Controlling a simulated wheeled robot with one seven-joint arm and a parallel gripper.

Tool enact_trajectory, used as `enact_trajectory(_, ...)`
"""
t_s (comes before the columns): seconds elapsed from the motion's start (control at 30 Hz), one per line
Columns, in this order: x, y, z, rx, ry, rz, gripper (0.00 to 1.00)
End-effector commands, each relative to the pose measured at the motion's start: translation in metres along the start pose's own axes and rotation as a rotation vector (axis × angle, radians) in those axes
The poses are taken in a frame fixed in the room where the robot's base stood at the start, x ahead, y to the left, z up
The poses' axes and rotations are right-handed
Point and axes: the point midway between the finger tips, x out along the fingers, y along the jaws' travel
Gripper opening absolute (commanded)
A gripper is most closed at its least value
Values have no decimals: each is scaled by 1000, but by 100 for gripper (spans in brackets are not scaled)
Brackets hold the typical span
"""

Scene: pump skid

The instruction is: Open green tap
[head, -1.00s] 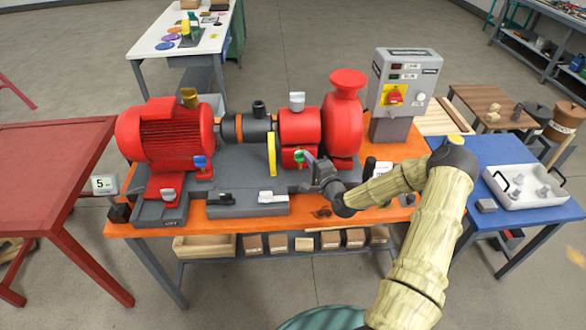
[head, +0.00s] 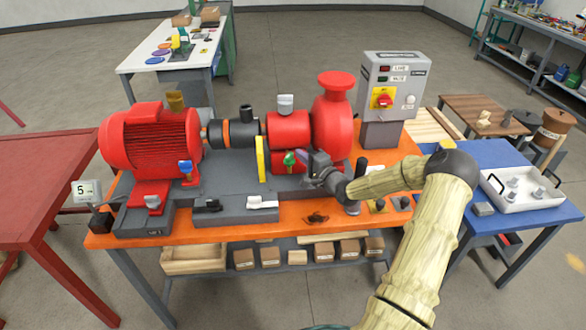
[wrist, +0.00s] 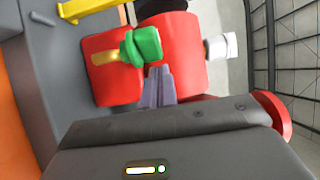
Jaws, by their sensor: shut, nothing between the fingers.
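The green tap (head: 289,159) sits on the front of the red pump housing (head: 287,132), in the middle of the bench. In the wrist view its green handle (wrist: 143,47) is near the top centre, with a brass-coloured part to its left. My gripper (head: 302,158) is just right of the tap in the head view. In the wrist view my gripper's fingers (wrist: 158,74) are together and empty, their tips at the handle's lower edge. I cannot tell whether they touch it. How far the tap is turned is unclear.
A blue-handled tap (head: 186,168) stands left on the skid. A yellow upright guard (head: 261,158) is close left of the green tap. The control box (head: 392,88) stands behind right. A white tray (head: 525,187) is on the blue table at right.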

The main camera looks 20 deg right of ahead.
Motion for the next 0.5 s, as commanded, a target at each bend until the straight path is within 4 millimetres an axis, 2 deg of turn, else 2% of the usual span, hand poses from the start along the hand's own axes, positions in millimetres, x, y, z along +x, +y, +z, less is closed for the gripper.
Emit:
enact_trajectory(0.2, 7, 1, -4, -2, -1, 0, 0)
enact_trajectory(0.5, 8, 0, -4, 0, -1, 1, 0)
